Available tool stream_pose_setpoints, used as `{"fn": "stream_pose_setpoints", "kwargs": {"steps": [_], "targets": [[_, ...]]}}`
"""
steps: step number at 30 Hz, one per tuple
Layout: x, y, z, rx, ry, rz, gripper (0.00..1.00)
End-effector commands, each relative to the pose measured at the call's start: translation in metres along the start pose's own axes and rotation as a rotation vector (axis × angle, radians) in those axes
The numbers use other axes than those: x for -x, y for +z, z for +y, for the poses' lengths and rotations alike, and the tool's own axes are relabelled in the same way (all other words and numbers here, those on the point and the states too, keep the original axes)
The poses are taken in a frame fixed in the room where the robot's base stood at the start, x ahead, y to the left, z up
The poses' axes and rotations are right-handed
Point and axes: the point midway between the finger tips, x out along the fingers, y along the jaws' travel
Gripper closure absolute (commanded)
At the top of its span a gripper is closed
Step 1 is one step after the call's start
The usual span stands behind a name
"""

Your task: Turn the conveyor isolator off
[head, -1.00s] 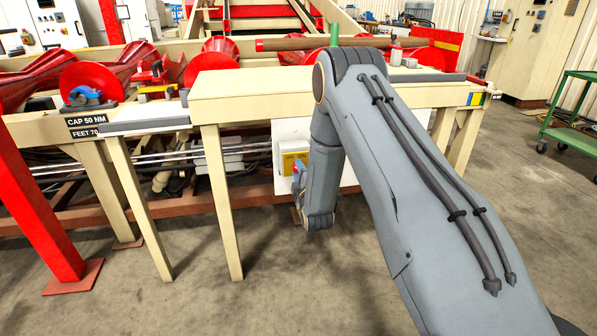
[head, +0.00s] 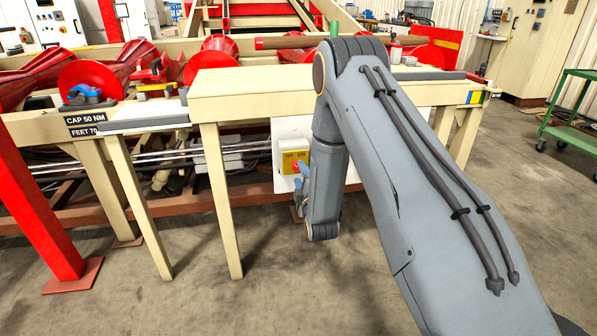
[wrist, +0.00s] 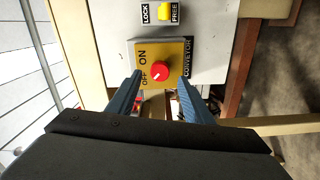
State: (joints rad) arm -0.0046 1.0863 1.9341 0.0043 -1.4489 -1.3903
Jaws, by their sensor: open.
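The conveyor isolator is a red round knob (wrist: 160,71) on a yellow plate (wrist: 174,51) marked ON and OFF, with a CONVEYOR label beside it. In the head view the yellow plate (head: 290,158) sits on a white panel under the bench, partly hidden by my arm. My gripper (wrist: 160,78) is open, its two blue-grey fingers on either side of the knob in the wrist view and apart from it. A small pale mark shows on the knob's lower left; I cannot tell the setting surely. In the head view my gripper (head: 302,186) is beside the knob.
A yellow switch (wrist: 167,13) with LOCK and FREE labels is on the same panel. The cream bench (head: 250,92) overhangs the panel, with a leg (head: 222,200) to the left. A red post (head: 35,190) stands further left. The floor in front is clear.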

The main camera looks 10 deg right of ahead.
Motion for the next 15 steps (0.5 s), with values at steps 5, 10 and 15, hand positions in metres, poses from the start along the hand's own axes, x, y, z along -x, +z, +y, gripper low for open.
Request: {"fn": "stream_pose_setpoints", "kwargs": {"steps": [5,10,15], "targets": [[0.024,0.0,-0.001,0.0,-0.002,0.0,0.54],[0.032,0.0,0.0,0.0,0.0,0.001,0.54],[0.033,0.0,0.0,0.0,0.0,0.001,0.54]]}}
